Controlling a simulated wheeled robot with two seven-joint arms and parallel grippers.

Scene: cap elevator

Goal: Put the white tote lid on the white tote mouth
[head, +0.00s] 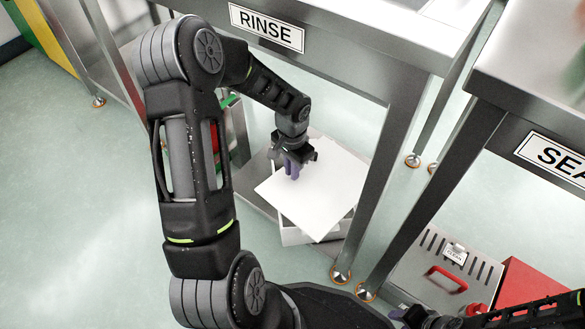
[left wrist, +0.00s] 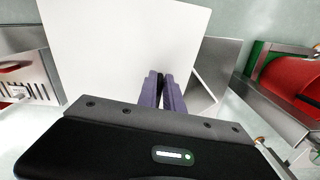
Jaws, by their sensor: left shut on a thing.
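The white tote lid (head: 325,187) is a flat square panel in the head view, under the RINSE table. It fills much of the left wrist view (left wrist: 105,50). My left gripper (head: 292,170) is shut on it; its purple fingers (left wrist: 163,92) are close together at the lid. The white tote (head: 292,237) is below the lid, with only part of its near side and a corner showing. The lid is turned relative to the tote and hides its mouth. I cannot tell whether they touch. Dark parts of my right arm show at the bottom right, its gripper unclear.
The tote stands on the low metal shelf (head: 258,198) of the RINSE table (head: 345,70), between table legs. A grey slotted box (head: 445,262) with a red handle and a red box (head: 525,285) stand at right. Open floor (head: 70,220) lies left.

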